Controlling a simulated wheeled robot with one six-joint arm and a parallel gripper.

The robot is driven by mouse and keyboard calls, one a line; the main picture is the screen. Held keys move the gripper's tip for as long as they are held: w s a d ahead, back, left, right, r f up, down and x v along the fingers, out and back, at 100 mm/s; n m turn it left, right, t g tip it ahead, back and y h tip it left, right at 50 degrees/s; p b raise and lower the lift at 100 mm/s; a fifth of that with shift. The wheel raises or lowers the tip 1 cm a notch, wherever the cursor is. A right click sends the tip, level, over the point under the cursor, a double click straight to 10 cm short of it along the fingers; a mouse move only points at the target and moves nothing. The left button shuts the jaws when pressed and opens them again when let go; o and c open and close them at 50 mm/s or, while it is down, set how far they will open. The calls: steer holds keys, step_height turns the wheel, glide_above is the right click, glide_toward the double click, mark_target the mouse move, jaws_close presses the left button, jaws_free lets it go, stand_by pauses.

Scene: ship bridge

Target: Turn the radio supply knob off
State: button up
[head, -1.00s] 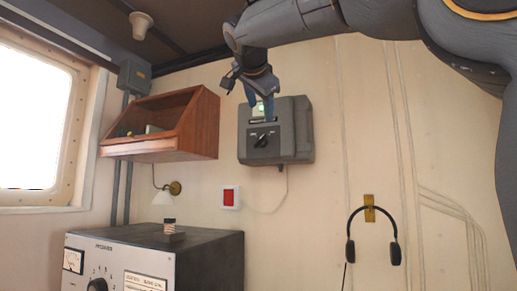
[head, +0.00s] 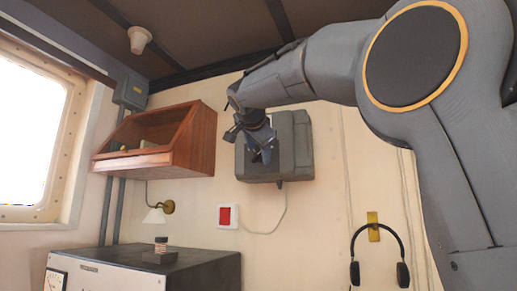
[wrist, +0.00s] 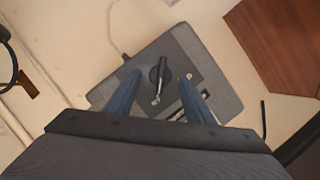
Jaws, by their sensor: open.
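The radio supply box (head: 291,142) is a grey unit on the wall, partly hidden behind my gripper in the head view. In the wrist view, its front plate (wrist: 190,65) carries a dark rotary knob (wrist: 158,75) with a pale pointer line and small labels too blurred to read. My gripper (head: 258,156) is in front of the box and covers the knob in the head view. In the wrist view, my gripper (wrist: 158,84) is open, with one blue finger on each side of the knob. I cannot tell whether either finger touches it.
A wooden shelf (head: 190,142) is on the wall left of the box and also shows in the wrist view (wrist: 275,40). A red-and-white switch (head: 228,216) is below it. Headphones (head: 380,250) hang lower right. A grey console (head: 200,268) stands lower left.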

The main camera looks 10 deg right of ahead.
steer(key=shift+w+f, duration=0.1)
steer(key=shift+w, duration=0.25)
steer(key=shift+d, duration=0.1)
steer(key=c, duration=1.1)
steer(key=shift+o, duration=0.2)
